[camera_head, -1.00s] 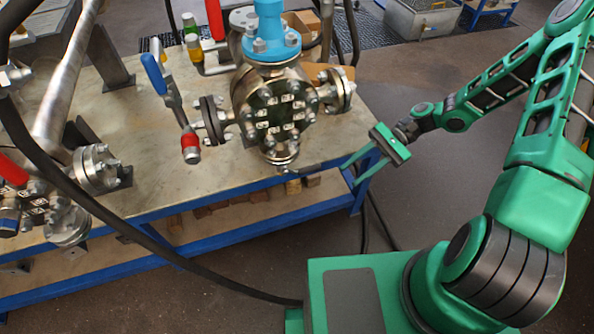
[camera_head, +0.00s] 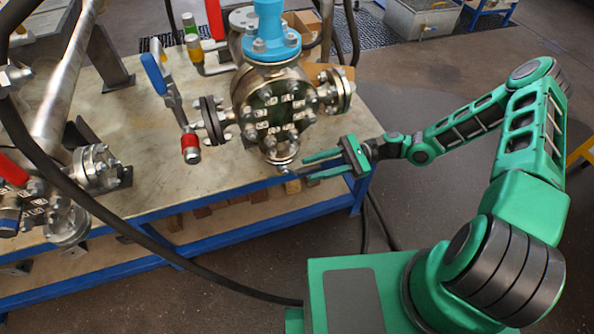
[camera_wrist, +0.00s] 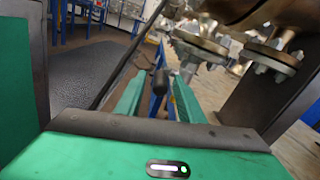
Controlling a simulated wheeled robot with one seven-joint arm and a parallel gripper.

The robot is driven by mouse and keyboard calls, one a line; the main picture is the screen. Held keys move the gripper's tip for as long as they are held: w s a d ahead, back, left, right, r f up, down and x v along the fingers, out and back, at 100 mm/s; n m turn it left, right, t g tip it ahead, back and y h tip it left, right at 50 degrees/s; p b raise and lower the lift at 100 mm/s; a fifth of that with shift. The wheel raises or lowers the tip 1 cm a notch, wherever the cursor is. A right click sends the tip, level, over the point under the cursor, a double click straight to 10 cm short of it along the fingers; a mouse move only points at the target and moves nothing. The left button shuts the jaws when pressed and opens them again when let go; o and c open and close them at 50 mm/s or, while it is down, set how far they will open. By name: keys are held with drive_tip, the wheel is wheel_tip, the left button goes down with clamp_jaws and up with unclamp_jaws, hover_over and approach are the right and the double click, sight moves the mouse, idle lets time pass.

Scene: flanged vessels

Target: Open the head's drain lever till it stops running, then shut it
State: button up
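The head is a steel flanged vessel (camera_head: 275,108) with a blue top (camera_head: 270,35), standing at the table's front edge. At its bottom is a small outlet fitting (camera_head: 283,152); a thin dark lever (camera_head: 293,174) sticks out to the right there. My gripper (camera_head: 306,168) is open beside this fitting, its fingers reaching in from the right. In the wrist view a dark round-ended handle (camera_wrist: 160,82), apparently this lever, lies between my open fingers. I cannot tell whether they touch it. Any flow from the outlet is too small to see.
A blue-handled valve (camera_head: 154,75) and a red cap (camera_head: 191,148) are on the vessel's left side. The blue-edged table (camera_head: 240,190) lies below. A black hose (camera_head: 110,215) crosses the front left. Other flanged pipework (camera_head: 95,165) stands at left. The floor at right is open.

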sight(299, 171)
drive_tip(key=shift+x, duration=2.65)
drive_tip(key=shift+c, duration=0.4)
